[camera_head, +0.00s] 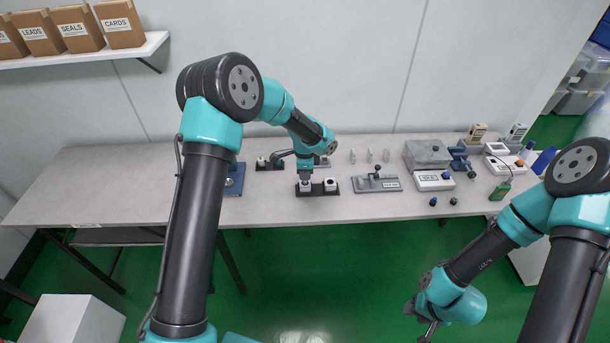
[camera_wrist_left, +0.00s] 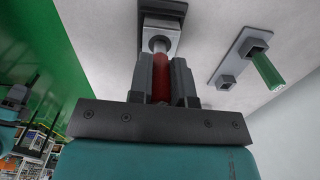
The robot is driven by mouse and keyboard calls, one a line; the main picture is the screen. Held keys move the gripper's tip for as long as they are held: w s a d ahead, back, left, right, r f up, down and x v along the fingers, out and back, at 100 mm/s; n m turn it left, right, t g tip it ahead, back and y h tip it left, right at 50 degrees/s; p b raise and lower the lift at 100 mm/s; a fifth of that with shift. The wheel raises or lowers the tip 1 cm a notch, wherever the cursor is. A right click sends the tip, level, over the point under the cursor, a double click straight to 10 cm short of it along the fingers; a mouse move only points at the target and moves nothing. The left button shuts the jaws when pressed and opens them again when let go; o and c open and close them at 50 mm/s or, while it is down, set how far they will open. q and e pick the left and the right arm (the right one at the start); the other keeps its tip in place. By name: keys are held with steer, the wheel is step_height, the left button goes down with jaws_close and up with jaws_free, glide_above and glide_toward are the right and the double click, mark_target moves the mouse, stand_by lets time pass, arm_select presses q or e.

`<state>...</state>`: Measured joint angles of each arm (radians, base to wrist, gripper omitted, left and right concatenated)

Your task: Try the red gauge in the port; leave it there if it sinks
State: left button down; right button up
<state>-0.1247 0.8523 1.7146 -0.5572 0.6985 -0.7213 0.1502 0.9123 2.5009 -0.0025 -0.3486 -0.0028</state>
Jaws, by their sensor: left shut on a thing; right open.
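My left gripper (camera_head: 304,180) is shut on the red gauge (camera_wrist_left: 160,78), which shows as a red shaft between the two dark fingers in the left wrist view. In front of the fingers is a pale block with a round fitting (camera_wrist_left: 159,43), in line with the gauge. In the head view the gripper is over the left pale block (camera_head: 304,188) of a black base. I cannot tell how deep the gauge's tip sits, as the fingers hide it. The right pale block (camera_head: 330,184) has a dark hole. My right gripper (camera_head: 428,332) is open, low over the floor, partly cut off.
A green piece (camera_wrist_left: 267,68) stands in a dark socket on a grey plate in the left wrist view. A grey fixture (camera_head: 377,184) lies right of the black base. A grey block (camera_head: 427,153) and small testers crowd the table's right. The table's left (camera_head: 100,185) is clear.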

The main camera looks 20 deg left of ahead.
arm_select(q)
steer(key=shift+r, duration=0.6)
stand_by(3.7)
steer(key=shift+r, duration=2.45)
